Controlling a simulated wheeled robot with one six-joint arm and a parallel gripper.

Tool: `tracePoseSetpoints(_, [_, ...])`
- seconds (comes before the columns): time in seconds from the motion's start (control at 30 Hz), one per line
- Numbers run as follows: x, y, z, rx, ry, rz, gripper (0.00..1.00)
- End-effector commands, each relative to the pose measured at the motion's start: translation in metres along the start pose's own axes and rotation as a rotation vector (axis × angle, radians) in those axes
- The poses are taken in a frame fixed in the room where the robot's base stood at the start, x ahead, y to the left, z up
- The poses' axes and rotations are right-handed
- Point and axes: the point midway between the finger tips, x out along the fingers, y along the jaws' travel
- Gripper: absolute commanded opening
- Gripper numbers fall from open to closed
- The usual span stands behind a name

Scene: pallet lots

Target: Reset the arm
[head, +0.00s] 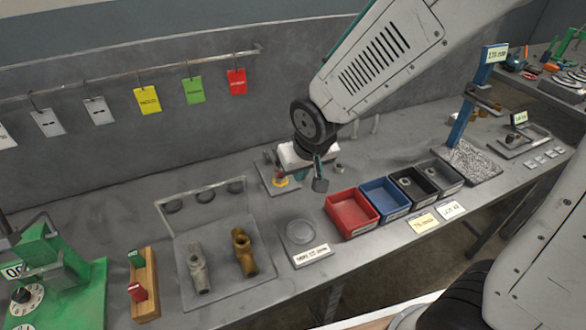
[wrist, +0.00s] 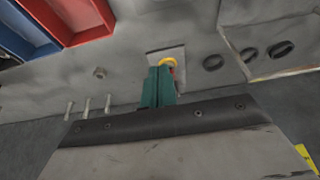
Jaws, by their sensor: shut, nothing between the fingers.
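My arm reaches down from the upper right in the head view. My gripper (head: 320,184) hangs over the bench (head: 120,215), just right of a small plate with a red and yellow knob (head: 280,181). In the wrist view my gripper (wrist: 159,78) shows as teal fingers close together, with nothing between them. The fingers partly cover the knob and its plate (wrist: 178,54). Whether the fingertips touch anything below cannot be told.
Red (head: 352,213), blue (head: 384,197) and black bins stand right of my gripper. Two pipe fittings lie on a plate (head: 225,285) at the front. Coloured tags hang from a wall rail (head: 130,78). A green device (head: 60,275) stands at left.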

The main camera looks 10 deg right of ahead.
Motion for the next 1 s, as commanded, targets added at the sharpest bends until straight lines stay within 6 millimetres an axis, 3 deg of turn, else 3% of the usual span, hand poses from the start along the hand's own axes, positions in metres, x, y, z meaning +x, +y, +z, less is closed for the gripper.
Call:
tracePoseSetpoints(0.6, [-0.003, -0.004, 0.004, -0.015, -0.004, -0.001, 0.00])
tracePoseSetpoints(0.77, [-0.004, 0.004, 0.027, -0.057, -0.113, 0.029, 0.00])
tracePoseSetpoints(0.87, [-0.023, 0.015, 0.049, -0.079, -0.208, 0.051, 0.00])
tracePoseSetpoints(1.0, [-0.065, 0.037, 0.076, -0.066, -0.307, 0.065, 0.00])
